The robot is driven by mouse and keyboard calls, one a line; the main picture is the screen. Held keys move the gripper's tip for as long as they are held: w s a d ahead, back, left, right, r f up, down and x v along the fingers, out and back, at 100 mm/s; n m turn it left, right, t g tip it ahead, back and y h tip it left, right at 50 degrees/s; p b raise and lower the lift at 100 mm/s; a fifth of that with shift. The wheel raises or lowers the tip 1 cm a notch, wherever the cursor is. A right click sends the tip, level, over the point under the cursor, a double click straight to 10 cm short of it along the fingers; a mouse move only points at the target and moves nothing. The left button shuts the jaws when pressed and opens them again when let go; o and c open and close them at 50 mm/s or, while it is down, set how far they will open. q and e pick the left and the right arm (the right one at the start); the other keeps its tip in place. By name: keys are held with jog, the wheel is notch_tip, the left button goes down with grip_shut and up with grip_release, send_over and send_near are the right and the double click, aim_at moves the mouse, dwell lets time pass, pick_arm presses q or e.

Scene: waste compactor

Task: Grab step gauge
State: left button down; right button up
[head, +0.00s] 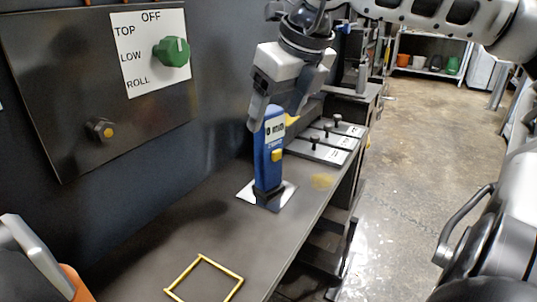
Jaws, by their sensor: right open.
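The step gauge (271,165) is a blue upright device with a small display reading 0 mm and a yellow button. My left gripper is not in view.
A panel with a green knob (171,52) stands at the left. A yellow square outline (204,279) lies on the near bench (170,235). Levers on a plate (335,140) are behind the gauge. An orange and grey object (75,284) is at lower left. Open floor lies right.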

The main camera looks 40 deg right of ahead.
aim_at(268, 131)
jog(key=x, duration=0.5)
jog(key=shift+s+a, duration=0.1)
jog(key=shift+a, duration=0.1)
jog(key=c, duration=1.2)
